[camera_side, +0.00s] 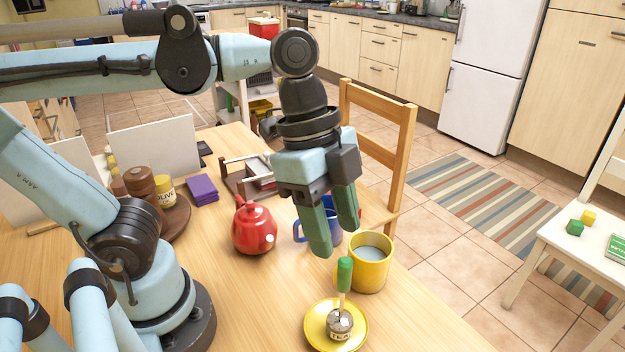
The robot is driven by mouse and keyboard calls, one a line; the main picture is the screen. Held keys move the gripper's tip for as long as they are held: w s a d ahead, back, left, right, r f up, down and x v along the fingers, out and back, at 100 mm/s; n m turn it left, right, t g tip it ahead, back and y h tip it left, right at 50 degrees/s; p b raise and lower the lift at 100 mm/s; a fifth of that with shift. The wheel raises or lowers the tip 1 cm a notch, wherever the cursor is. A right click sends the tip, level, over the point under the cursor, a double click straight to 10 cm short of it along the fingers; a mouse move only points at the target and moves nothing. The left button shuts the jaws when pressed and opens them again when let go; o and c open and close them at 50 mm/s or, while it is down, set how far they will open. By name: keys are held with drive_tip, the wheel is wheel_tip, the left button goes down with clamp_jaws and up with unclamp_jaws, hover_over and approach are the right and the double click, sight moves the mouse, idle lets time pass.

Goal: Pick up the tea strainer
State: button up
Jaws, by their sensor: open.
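The tea strainer (342,315) has a green handle and a round, light-coloured head with lettering. It stands upright on a yellow saucer (316,337) near the table's front edge, its handle pointing up. My gripper (334,240) has two green fingers and is open and empty. It hangs above and a little behind the strainer, with a visible gap between the fingertips and the green handle. The fingertips are close to a yellow mug (376,262) that holds pale liquid, and they partly hide a blue mug (303,228) behind them.
A red teapot (254,228) stands left of the blue mug. Further back are a purple block (201,189), a round wooden tray (180,217) with jars, and a small wooden rack (238,180). A wooden chair (404,135) stands behind the table. Bare tabletop (265,290) lies left of the saucer.

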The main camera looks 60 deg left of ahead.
sight(341, 257)
drive_tip(key=shift+d+x, duration=0.1)
drive_tip(key=shift+x, duration=1.65)
drive_tip(key=shift+d+x, duration=0.15)
drive_tip(key=shift+x, duration=1.6)
drive_tip(key=shift+s, duration=0.1)
drive_tip(key=shift+c, duration=0.4)
clamp_jaws()
